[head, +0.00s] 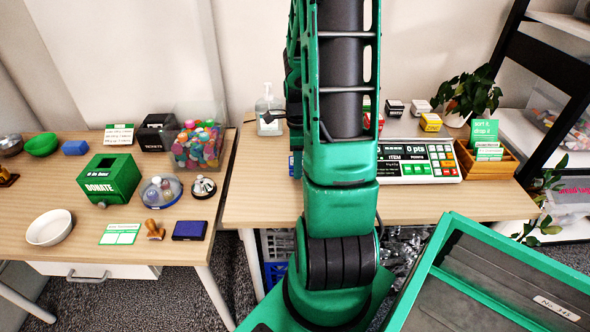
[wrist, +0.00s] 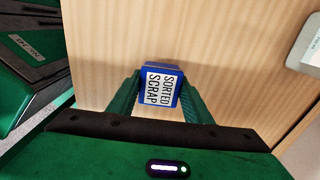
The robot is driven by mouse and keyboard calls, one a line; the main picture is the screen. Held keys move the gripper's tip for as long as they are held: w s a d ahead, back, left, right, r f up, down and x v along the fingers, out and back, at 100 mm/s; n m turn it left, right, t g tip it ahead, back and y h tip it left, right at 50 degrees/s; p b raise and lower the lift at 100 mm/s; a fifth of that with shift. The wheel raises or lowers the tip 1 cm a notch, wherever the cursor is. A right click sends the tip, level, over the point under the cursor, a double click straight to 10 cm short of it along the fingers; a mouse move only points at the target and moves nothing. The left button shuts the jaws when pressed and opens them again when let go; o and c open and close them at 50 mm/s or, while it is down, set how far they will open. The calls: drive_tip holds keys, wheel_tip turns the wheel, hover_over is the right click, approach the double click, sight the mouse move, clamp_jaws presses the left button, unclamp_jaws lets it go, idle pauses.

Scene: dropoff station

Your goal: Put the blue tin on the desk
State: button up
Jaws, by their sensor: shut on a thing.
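The blue tin (wrist: 161,86), with a white "SORTED SCRAP" label, is between the two green fingers of my gripper (wrist: 160,98) in the wrist view. The gripper is shut on it. The wooden desk (wrist: 215,45) fills the view behind the tin; I cannot tell whether the tin touches it. In the head view the desk (head: 262,190) stands at the centre and right, and my arm hides the gripper and nearly all of the tin. A sliver of blue beside the arm may be the tin.
On the desk, a scale (head: 420,162), a hand-sanitizer bottle (head: 268,110), small boxes (head: 430,122) and a wooden tray (head: 487,165) stand around my arm. The left table (head: 75,200) holds a green donate box (head: 110,180) and bowls. Clear desktop lies left of my arm and along the front.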

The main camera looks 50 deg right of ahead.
drive_tip(key=shift+f, duration=1.35)
drive_tip(key=shift+f, duration=0.1)
drive_tip(key=o, duration=1.3)
drive_tip(key=shift+c, duration=0.2)
